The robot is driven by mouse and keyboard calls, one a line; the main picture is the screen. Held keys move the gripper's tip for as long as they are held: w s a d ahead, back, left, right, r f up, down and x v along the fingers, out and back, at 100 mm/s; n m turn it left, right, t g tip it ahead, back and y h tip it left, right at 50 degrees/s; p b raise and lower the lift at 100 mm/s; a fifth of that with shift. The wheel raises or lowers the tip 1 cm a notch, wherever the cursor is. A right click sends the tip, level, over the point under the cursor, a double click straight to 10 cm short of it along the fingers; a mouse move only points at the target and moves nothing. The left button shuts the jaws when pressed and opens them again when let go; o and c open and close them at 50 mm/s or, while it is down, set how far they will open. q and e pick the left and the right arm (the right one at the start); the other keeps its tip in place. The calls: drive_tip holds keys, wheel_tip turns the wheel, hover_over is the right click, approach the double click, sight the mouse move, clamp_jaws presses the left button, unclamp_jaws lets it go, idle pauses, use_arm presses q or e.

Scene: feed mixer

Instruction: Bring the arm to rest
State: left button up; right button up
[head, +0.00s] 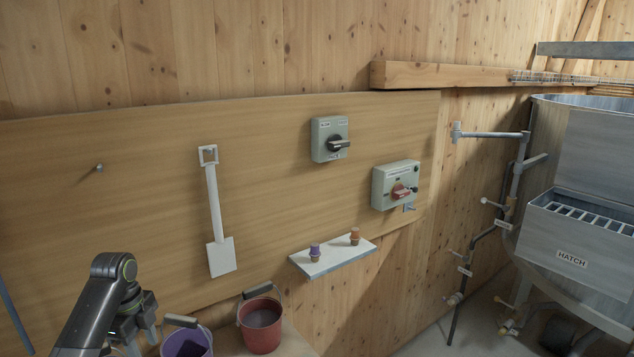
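My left arm comes in at the lower left, bent over at its top joint. Its gripper (141,327) points down, with its fingers apart and nothing visible between them. It is just left of a purple bucket (188,343) and does not appear to touch it. The lower part of the arm is cut off by the picture's bottom edge. My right arm and gripper are not in view.
A red bucket (261,328) stands right of the purple one. A white shovel (214,215) hangs on the wooden wall panel, with switch boxes (323,128) (384,190) and a small shelf (330,262) to its right. The mixer hatch (570,255) is far right.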

use_arm(q)
drive_tip(key=s+d+f+n+t+y, duration=0.1)
drive_tip(key=s+d+f+n, duration=0.1)
drive_tip(key=s+f+n, duration=0.45)
drive_tip(key=s+d+f+n+t, duration=0.1)
drive_tip(key=s+d+f+n, duration=0.2)
drive_tip(key=s+f, duration=0.65)
drive_tip(key=s+d+r+n+t+y, duration=0.15)
drive_tip(key=s+n, duration=0.35)
drive_tip(key=s, duration=0.5)
drive_tip(key=s+r+n, duration=0.3)
drive_tip(key=s+n, duration=0.2)
drive_tip(key=s, duration=0.4)
wheel_tip(320, 180, down, 32)
drive_tip(key=a+g+b, duration=0.1)
drive_tip(key=b, duration=0.7)
drive_tip(key=s+f+b, duration=0.3)
drive_tip(key=s+f, duration=0.5)
drive_tip(key=f, duration=0.3)
drive_tip(key=s+d+f+g+b, duration=0.1)
drive_tip(key=s+f+b, duration=0.2)
drive_tip(key=s+f, duration=0.4)
wheel_tip(320, 180, down, 5)
drive_tip(key=shift+s+f+h, duration=0.1)
drive_tip(key=shift+s+h, duration=0.25)
drive_tip(key=shift+s, duration=0.05)
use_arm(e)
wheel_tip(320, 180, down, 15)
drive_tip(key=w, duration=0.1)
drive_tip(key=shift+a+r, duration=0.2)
